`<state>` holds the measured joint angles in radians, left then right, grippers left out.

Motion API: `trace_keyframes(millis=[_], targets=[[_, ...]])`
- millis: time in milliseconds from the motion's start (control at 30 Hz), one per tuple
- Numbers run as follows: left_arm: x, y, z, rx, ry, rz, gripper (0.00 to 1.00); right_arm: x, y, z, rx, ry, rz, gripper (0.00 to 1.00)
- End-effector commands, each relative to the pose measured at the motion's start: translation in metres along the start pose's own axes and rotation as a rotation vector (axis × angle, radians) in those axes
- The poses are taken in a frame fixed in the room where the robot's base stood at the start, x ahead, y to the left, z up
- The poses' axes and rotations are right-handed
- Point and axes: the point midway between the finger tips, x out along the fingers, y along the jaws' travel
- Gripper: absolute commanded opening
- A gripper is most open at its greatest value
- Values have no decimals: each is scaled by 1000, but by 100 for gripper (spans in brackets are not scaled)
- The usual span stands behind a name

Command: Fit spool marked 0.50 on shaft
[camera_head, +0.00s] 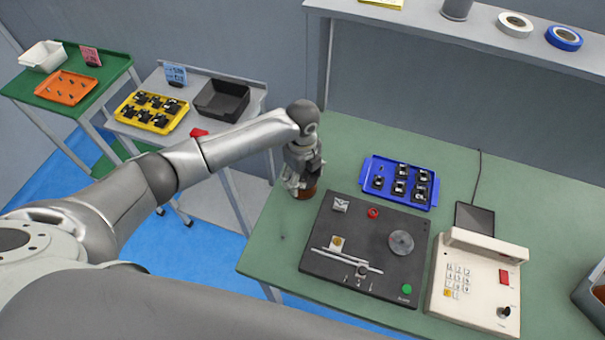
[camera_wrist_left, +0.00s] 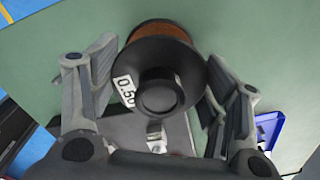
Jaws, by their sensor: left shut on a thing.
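My left gripper (camera_head: 303,181) is over the green table beside the black winder's far left corner. It is shut on the spool marked 0.50 (camera_head: 306,194), which has copper-brown wire. In the left wrist view the spool (camera_wrist_left: 158,68) sits between the two fingers, its black flange and white 0.50 label facing the camera. The black winder plate (camera_head: 325,222) bears a light metal bracket (camera_head: 340,205), a red ring (camera_head: 373,213), a grey disc (camera_head: 401,242) and a slider on a rail. I cannot clearly make out the shaft. My right gripper is out of view.
A blue tray (camera_head: 370,185) with several black parts lies behind the winder. A cream keypad unit (camera_head: 443,297) stands right of it, with a dark flat panel (camera_head: 475,218) behind. The table's left edge is close to my gripper. Bare table lies behind the gripper.

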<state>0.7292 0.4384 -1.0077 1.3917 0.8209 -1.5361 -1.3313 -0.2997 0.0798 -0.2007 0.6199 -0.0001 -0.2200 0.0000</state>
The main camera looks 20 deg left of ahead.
Motion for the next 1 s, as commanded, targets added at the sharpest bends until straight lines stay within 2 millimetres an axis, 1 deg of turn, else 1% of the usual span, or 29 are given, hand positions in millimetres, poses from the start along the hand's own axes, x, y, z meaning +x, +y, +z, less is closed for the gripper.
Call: trace_keyframes(millis=[467,500,667,700,1000], targets=[[13,-1,0,1,1,-3,25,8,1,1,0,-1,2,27],[12,-1,0,1,1,-3,72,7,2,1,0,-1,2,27],[12,-1,0,1,0,-2,93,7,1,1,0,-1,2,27],[12,-1,0,1,0,-2,95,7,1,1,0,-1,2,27],[14,1,0,0,0,2,95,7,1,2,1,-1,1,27]])
